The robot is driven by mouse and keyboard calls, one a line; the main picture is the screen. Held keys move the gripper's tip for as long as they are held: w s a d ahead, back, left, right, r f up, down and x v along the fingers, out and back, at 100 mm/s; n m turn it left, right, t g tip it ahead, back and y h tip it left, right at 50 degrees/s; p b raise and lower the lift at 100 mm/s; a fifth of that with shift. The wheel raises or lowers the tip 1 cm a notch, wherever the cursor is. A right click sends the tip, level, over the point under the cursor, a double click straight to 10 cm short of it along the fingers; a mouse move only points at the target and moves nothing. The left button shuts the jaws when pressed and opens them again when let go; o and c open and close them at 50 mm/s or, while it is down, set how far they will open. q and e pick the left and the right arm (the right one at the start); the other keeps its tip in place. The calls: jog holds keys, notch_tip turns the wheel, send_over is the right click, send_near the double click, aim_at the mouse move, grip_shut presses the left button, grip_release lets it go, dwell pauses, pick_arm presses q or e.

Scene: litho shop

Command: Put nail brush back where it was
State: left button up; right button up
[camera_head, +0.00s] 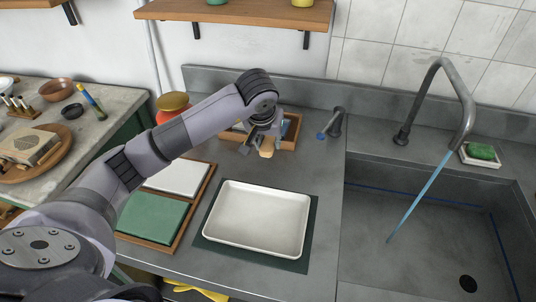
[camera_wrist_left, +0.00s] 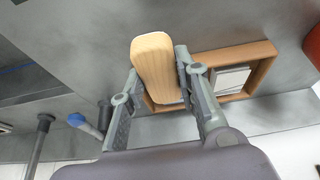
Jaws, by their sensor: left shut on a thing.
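The nail brush shows as a pale wooden block (camera_head: 267,148), and also in the left wrist view (camera_wrist_left: 155,62). My left gripper (camera_head: 262,134) is shut on it, with a finger on each side in the left wrist view (camera_wrist_left: 155,92). The brush is held above the grey counter, behind the white tray, in front of a wooden box. The brush's bristles are hidden. The wooden box (camera_head: 294,128) stands against the back of the counter, partly hidden by the gripper; it also shows in the left wrist view (camera_wrist_left: 265,52). My right gripper is not in view.
A white tray (camera_head: 258,218) lies on a dark green mat. Left of it is a wooden holder with green and white pads (camera_head: 152,222). The sink (camera_head: 430,220) with running water is at right. A green sponge (camera_head: 481,151) sits on its ledge.

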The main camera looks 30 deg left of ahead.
pick_arm(q)
notch_tip(320, 180, down, 2)
jog(key=shift+d+f, duration=0.1)
jog(key=shift+f, duration=0.65)
notch_tip(320, 180, down, 3)
jog(key=shift+p, duration=0.45)
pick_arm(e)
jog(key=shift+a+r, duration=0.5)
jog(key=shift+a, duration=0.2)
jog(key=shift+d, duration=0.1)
pick_arm(q)
jog(key=shift+f, duration=0.2)
jog(key=o, duration=1)
jog(key=shift+r, duration=0.1)
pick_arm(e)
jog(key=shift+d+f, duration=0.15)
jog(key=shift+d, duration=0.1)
